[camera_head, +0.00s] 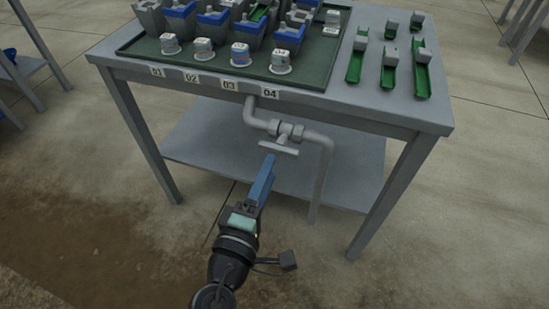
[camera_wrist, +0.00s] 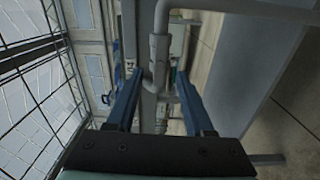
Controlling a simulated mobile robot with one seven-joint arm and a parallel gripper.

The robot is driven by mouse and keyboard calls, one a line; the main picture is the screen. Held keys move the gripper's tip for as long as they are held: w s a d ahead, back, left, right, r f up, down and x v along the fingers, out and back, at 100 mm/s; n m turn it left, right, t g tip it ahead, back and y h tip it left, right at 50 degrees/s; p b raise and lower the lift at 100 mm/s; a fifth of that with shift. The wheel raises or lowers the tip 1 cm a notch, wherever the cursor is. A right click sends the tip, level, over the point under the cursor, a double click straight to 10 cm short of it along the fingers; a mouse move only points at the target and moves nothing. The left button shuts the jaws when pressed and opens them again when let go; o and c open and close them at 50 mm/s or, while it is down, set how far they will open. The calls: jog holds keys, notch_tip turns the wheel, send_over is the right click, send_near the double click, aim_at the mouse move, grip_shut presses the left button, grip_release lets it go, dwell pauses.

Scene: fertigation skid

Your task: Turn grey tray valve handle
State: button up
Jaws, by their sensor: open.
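The grey valve handle (camera_head: 279,148) is a flat light-grey bar on the front of a grey pipe (camera_head: 322,165) below the table's front edge. It lies roughly crosswise, slightly tilted in the head view. My gripper (camera_head: 269,160) has long blue fingers and points at the handle from the front and below. Its tips are just short of or at the bar; contact is unclear. In the wrist view my gripper (camera_wrist: 159,75) is open, with the grey pipe (camera_wrist: 158,48) ahead between the fingers. The handle is hard to make out there.
The grey table (camera_head: 350,95) carries a dark green tray (camera_head: 130,52) with blue and grey pots, several labelled cups, and green channels (camera_head: 422,80) at right. A lower shelf (camera_head: 200,140) and table legs (camera_head: 395,195) surround the pipe. Floor in front is clear.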

aim_at(277, 153)
jog(key=shift+x, duration=2.25)
grip_shut()
